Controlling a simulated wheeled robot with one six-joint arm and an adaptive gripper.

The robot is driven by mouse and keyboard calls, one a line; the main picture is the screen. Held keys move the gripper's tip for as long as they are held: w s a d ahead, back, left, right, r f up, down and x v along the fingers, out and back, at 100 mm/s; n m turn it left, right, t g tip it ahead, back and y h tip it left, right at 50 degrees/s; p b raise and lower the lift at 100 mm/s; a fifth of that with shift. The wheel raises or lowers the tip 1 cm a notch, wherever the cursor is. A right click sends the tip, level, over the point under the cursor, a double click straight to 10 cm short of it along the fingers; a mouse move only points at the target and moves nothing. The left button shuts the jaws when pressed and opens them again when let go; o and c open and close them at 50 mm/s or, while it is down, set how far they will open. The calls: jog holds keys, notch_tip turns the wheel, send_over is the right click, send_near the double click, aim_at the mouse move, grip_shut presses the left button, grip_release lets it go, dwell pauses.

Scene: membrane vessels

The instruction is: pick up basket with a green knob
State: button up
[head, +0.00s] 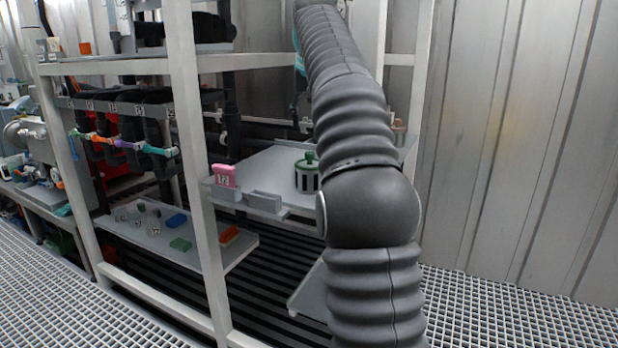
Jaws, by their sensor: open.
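A small basket with a green knob (307,178) stands upright on the light grey shelf (262,166), just left of my arm. Its side has dark slots and its top is green with the knob in the middle. Part of its right side is close to or behind my arm's outline. My gripper is not in this view; my dark ribbed arm rises through the middle and leaves the picture at the top.
A pink block (223,176) with a marked label and a grey holder (265,201) sit at the shelf's front edge. A white frame post (193,150) stands left of the shelf. A lower tray (205,258) holds coloured blocks and clear pieces. A tan item (398,130) shows right of my arm.

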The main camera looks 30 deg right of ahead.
aim_at(310, 152)
jog(key=x, duration=0.6)
jog(key=shift+w+x, duration=0.15)
jog(key=shift+x, duration=1.15)
jog(key=shift+w+x, duration=0.2)
jog(key=shift+x, duration=1.1)
jog(key=shift+d+r, duration=0.15)
jog(key=shift+r, duration=0.05)
grip_shut()
